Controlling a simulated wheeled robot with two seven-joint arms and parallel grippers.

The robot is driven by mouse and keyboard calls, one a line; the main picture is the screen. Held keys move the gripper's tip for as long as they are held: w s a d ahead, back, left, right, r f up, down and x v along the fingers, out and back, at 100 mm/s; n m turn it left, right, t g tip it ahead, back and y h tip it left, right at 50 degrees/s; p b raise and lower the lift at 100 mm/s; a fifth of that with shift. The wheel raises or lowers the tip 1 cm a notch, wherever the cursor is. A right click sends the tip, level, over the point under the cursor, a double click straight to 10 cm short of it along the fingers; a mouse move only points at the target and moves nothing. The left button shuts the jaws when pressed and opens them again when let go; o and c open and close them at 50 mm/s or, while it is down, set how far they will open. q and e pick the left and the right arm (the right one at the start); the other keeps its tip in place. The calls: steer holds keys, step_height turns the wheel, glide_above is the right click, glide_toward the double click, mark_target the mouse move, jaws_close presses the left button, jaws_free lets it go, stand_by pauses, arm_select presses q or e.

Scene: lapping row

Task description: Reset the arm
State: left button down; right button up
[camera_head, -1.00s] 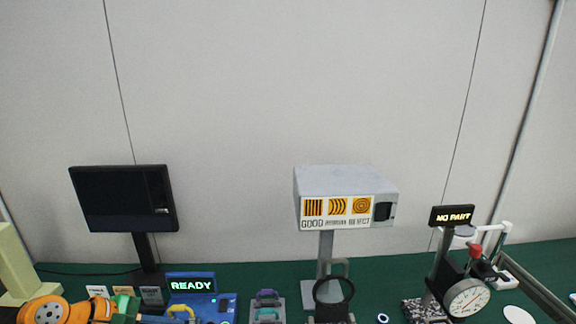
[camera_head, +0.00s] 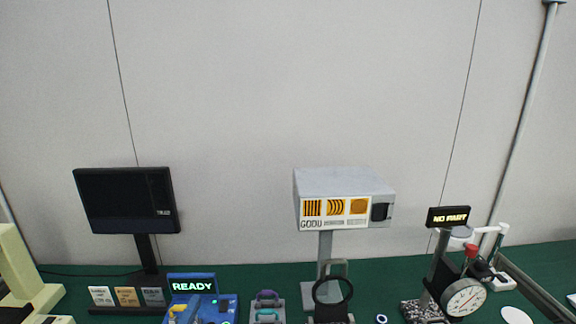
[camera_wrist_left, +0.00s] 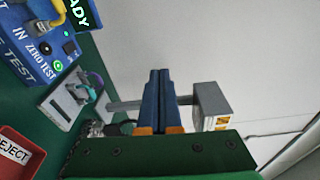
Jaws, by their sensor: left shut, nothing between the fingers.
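My left gripper (camera_wrist_left: 161,78) shows in the left wrist view with its two dark blue fingers together and nothing between them. It points over the bench toward the grey box on a post (camera_wrist_left: 214,103). In the head view, at most a small blue-grey tip shows at the bottom edge in front of the blue READY unit (camera_head: 228,303), and I cannot make it out clearly. My right gripper is in neither view.
A black monitor (camera_head: 125,200) stands at the left behind three small cards (camera_head: 127,297). The grey box on a post (camera_head: 345,183) stands mid-bench behind a black ring stand (camera_head: 333,309). A dial gauge (camera_head: 464,298) stands right. A red REJECT bin (camera_wrist_left: 18,160) is in the wrist view.

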arm_select(q)
steer(key=s+a+f+n+g+y, duration=0.25)
steer(key=s+f+n+g, duration=0.35)
steer(key=s+f+n, duration=0.35)
steer(key=s+d+f+n+g+h, duration=0.1)
steer(key=s+d+f+n+g, duration=0.1)
steer(key=s+f+n+g, duration=0.3)
steer(key=s+d+f+n+g, duration=0.2)
steer(key=s+f+n+g, duration=0.15)
steer(key=s, duration=0.45)
steer(key=s+f+m+g+b, duration=0.1)
steer(key=s+f+b, duration=0.15)
steer(key=f, duration=0.95)
steer(key=s+f+b, duration=0.1)
steer(key=f+b, duration=0.3)
steer(key=f, duration=0.8)
steer(key=s+a+f+g+b, duration=0.1)
steer(key=s+a+f+b, duration=0.1)
steer(key=s+f, duration=0.9)
step_height(320, 180, down, 3)
steer(key=shift+s+r+b, duration=0.2)
steer(key=shift+s+b, duration=0.15)
steer(key=shift+b, duration=0.4)
